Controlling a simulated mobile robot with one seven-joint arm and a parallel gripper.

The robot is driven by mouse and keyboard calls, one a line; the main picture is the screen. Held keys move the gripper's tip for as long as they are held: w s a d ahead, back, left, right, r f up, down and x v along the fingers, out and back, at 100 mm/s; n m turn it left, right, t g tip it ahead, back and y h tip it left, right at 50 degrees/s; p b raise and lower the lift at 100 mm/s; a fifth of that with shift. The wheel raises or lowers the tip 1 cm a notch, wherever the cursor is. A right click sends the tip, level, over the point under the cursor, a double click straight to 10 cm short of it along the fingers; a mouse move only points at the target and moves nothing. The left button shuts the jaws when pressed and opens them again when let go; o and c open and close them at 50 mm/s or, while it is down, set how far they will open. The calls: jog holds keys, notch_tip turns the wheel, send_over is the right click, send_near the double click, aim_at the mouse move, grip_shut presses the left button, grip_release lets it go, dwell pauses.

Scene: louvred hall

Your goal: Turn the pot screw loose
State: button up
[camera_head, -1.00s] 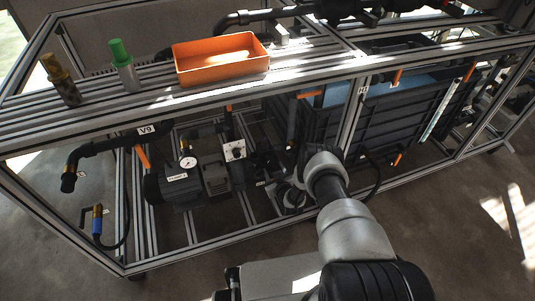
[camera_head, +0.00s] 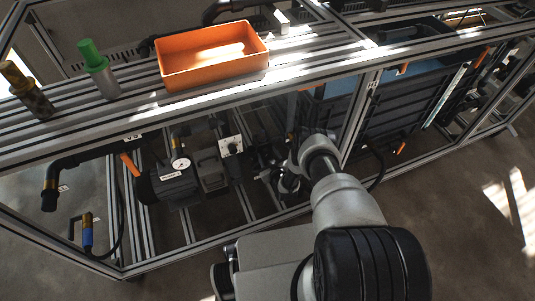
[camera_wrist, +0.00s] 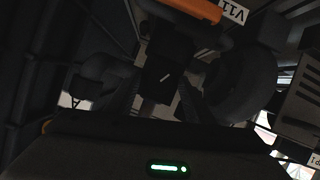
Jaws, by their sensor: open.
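My gripper (camera_head: 284,183) is low inside the frame, right of the pump, at the end of my grey arm. In the wrist view my gripper (camera_wrist: 165,88) is very dark. Its body with a green light strip fills the bottom, and its jaws are open. Dark rounded shapes stand on both sides, and a dark block with a small pale mark (camera_wrist: 165,77) lies between them. I cannot make out the pot screw for sure in either view, nor whether my gripper touches anything.
An orange lever (camera_wrist: 196,9) with a V11 label (camera_wrist: 233,12) is close above. The pump (camera_head: 172,188) with a gauge (camera_head: 180,164) stands left. An orange tray (camera_head: 212,78), a green-capped cylinder (camera_head: 100,75) and a brass-topped fitting (camera_head: 28,95) stand on the top rails. A dark crate (camera_head: 408,105) is right.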

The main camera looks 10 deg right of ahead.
jog(key=c, duration=1)
jog(key=shift+c, duration=0.2)
jog(key=shift+a+n+h, duration=0.2)
jog(key=shift+n+h, duration=0.4)
jog(key=shift+n, duration=0.4)
jog(key=shift+n+t+h, duration=0.6)
jog(key=shift+n, duration=0.4)
jog(key=o, duration=1)
jog(key=shift+o, duration=0.2)
